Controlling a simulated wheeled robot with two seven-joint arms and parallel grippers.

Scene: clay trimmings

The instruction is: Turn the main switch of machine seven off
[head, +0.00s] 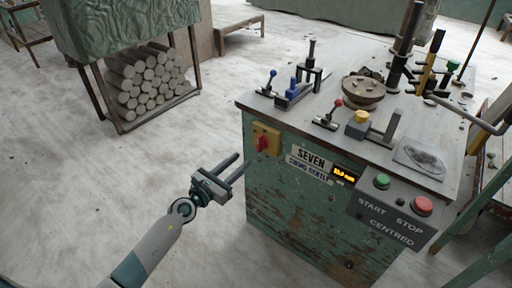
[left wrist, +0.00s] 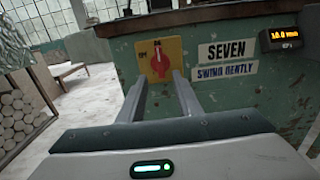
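The main switch of machine seven is a red rotary handle (head: 262,144) on a yellow plate at the upper left of the machine's green front. In the left wrist view the red handle (left wrist: 159,63) stands about upright, with small markings above it and to its left on the plate (left wrist: 175,47). A SEVEN sign (head: 311,158) is right of the switch. My left gripper (head: 243,163) is open and empty, its fingers pointing at the machine front just short of the switch. In the left wrist view its fingertips (left wrist: 159,77) frame the handle's lower part, apparently apart from it. My right gripper is not in view.
The front also bears a lit display (head: 344,175), a green start button (head: 382,181) and a red stop button (head: 421,206). Levers and a round brown part (head: 363,93) stand on the top. A rack of clay rolls (head: 146,84) is at the left. Floor left of the machine is clear.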

